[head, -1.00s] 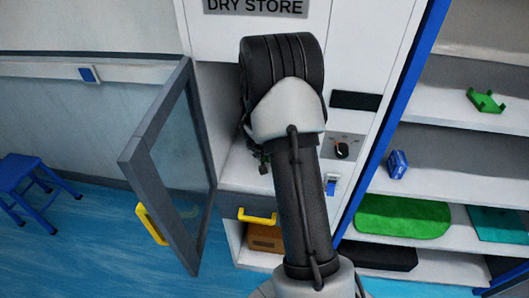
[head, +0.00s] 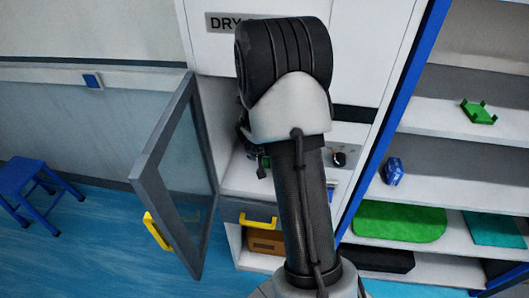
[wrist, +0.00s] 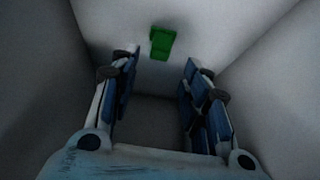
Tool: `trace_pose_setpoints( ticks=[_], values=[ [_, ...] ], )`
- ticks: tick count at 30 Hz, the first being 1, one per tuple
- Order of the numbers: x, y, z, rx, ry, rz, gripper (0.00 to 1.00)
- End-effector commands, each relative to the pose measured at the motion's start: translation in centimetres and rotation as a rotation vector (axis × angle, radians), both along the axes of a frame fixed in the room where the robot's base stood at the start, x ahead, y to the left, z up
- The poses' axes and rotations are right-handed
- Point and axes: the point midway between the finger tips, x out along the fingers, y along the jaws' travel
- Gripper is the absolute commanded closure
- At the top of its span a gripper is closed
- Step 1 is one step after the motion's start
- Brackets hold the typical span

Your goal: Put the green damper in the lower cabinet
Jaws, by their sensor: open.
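The green damper (wrist: 162,42) shows in the wrist view as a small green block against the pale far surface, beyond my fingertips. My gripper (wrist: 158,78) is open and empty inside a pale-walled compartment, its fingers on either side below the damper. In the head view my arm hides most of the gripper. The dry store cabinet (head: 213,105) stands with its glass door (head: 180,170) swung open to the left. Under its open compartment is a drawer front with a yellow handle (head: 258,219). Below that, an open lower space holds a brown box (head: 265,243).
The open door sticks out on the left, with a blue stool (head: 38,180) beyond it. Shelves (head: 460,122) on the right hold a green bracket (head: 478,112), a blue item (head: 393,171) and a green mat (head: 400,221). Blue floor is clear at lower left.

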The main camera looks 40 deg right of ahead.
Motion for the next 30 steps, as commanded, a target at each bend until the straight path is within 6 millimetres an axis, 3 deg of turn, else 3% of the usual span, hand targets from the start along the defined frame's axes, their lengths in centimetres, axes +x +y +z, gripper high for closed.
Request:
trace_pose_setpoints(
  ticks=[1, 3, 9, 30],
  values=[
    [-0.4, 0.5, 1.5, -0.001, -0.001, 0.001, 0.57],
    [-0.8, 1.0, 2.6, -0.001, -0.001, 0.001, 0.57],
    [-1.7, 2.0, 4.3, 0.001, -0.001, 0.001, 0.57],
    [-1.9, 2.2, 4.4, 0.001, 0.001, 0.000, 0.57]
  ],
)
